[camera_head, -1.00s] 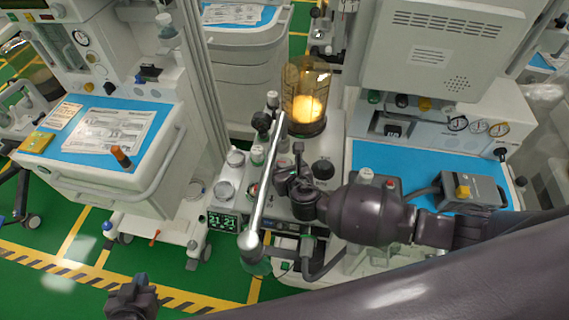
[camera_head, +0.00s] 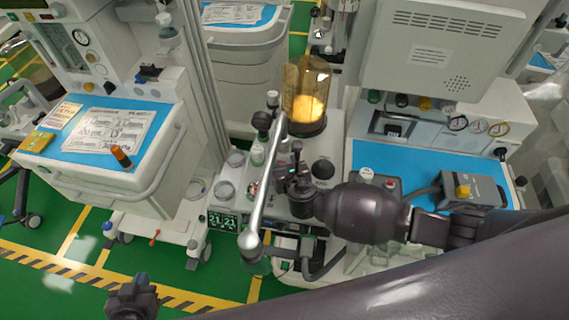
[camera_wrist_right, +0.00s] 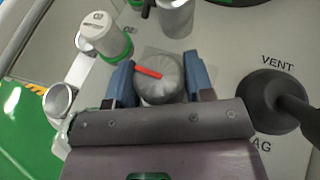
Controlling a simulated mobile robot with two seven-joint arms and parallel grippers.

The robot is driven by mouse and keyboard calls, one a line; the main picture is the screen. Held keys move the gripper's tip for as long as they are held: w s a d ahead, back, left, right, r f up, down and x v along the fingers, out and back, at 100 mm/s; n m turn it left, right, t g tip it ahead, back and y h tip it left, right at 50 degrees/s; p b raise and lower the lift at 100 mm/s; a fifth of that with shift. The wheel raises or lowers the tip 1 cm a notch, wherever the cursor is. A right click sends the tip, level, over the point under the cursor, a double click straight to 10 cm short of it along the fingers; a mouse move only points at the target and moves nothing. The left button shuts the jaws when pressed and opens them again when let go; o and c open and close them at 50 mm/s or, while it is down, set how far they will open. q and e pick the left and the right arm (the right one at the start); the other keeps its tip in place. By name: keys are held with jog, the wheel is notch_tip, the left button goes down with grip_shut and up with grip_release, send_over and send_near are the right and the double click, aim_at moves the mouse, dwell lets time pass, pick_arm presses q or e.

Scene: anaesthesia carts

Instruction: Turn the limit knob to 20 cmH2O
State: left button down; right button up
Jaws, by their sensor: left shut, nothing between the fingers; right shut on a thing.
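In the right wrist view, a round grey ribbed knob (camera_wrist_right: 158,82) with a red pointer mark sits between the two blue-grey fingers of my right gripper (camera_wrist_right: 160,83). The gripper is shut on this knob, one finger on each side. No scale or pressure number can be read around it, so its setting cannot be told. In the head view, my right gripper (camera_head: 288,180) is at the middle machine's front panel and the knob is hidden. My left gripper (camera_head: 132,298) is shut and empty at the bottom left, away from the machine.
A black ball-ended part (camera_wrist_right: 272,100) stands right of the knob by the lettering VENT. A white capped, green-ringed part (camera_wrist_right: 104,35) is at the left. In the head view, a long silver tube (camera_head: 264,190) runs close left of my right gripper. An amber canister (camera_head: 306,95) stands behind.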

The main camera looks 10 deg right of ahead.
jog(key=shift+m+h, duration=0.3)
jog(key=shift+h, duration=0.1)
jog(key=shift+m+g+h, duration=0.5)
jog(key=shift+m+h, duration=2)
jog(key=shift+h, duration=0.3)
jog(key=o, duration=0.9)
jog(key=shift+o, duration=0.2)
